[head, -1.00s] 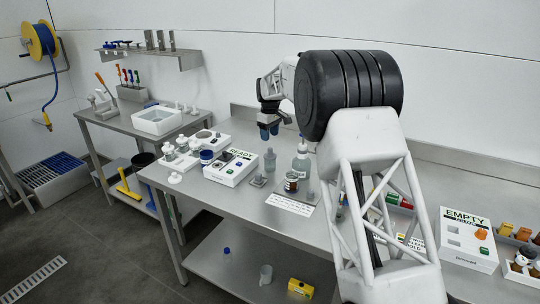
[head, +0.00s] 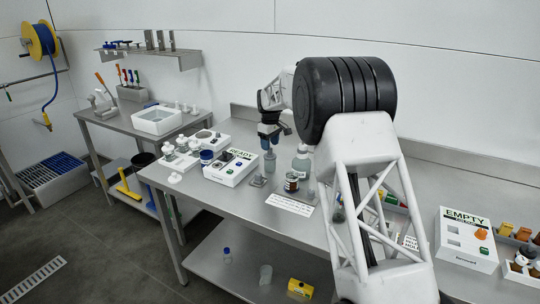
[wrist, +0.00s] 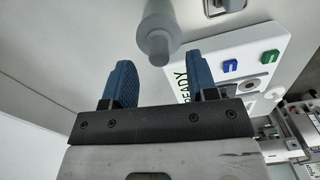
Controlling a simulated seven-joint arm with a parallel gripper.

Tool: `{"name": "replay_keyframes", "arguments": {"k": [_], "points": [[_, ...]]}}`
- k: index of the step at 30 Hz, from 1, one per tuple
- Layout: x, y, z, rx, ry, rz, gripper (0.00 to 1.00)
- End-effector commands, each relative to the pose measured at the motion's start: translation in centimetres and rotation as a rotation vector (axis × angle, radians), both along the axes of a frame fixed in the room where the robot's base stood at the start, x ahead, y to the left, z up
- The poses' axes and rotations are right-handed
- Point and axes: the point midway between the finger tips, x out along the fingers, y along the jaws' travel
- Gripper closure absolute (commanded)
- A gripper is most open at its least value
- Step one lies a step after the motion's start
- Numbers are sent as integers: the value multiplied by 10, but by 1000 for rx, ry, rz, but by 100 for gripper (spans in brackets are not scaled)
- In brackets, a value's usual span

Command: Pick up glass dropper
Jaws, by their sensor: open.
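The glass dropper appears to be the grey translucent bottle-like piece with a narrow top (head: 270,165), standing upright on the steel bench. My gripper (head: 269,142) is right above it, pointing down. In the wrist view my gripper (wrist: 160,72) is open, with two blue fingers spread apart. The dropper's narrow end (wrist: 158,45) lies in line with the gap between them, with clear space on both sides.
A white READY box (head: 231,168) stands left of the dropper. A larger clear bottle (head: 301,162) and a small dark jar (head: 291,182) stand close on its right. A white label plate (head: 289,204) lies in front. An EMPTY box (head: 466,240) is far right.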

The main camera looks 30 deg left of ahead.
Motion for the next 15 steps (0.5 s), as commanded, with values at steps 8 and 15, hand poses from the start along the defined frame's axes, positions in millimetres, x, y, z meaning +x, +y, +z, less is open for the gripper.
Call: {"name": "replay_keyframes", "arguments": {"k": [8, 15], "points": [[1, 0, -29, 0, 0, 0, 47], [1, 0, -34, 0, -1, 0, 47]]}}
